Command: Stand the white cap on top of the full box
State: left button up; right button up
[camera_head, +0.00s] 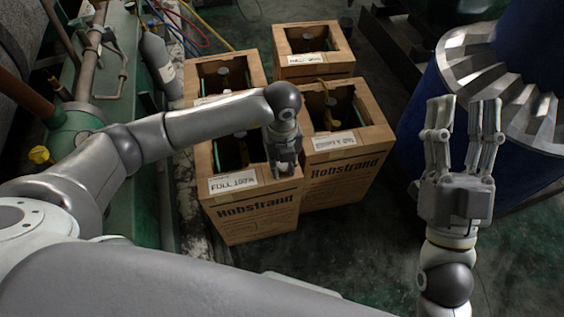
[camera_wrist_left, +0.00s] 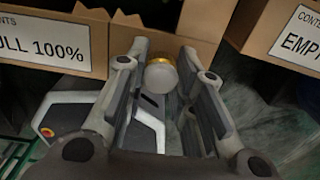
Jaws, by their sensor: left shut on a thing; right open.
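The full box (camera_head: 258,222) is an open-topped cardboard carton labelled "FULL 100%", front left of the box group. Its labelled wall also shows at upper left in the left wrist view (camera_wrist_left: 95,30). My left gripper (camera_head: 286,170) is at this box's right side, near its front right corner. It is shut on the white cap (camera_wrist_left: 161,78), a small round white piece with a yellow rim, seen between the fingers in the left wrist view. The cap cannot be made out in the head view. My right gripper (camera_head: 465,108) is open and empty at the right.
The box labelled "EMPTY" (camera_head: 345,170) stands just right of the full box. Two more open cartons stand behind, one at back right (camera_head: 318,72). A blue drum (camera_head: 415,110) stands at the right. Green machinery with pipes (camera_head: 95,120) fills the left.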

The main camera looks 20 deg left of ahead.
pick_arm(q)
jog(key=shift+f, duration=0.1)
jog(key=o, duration=1)
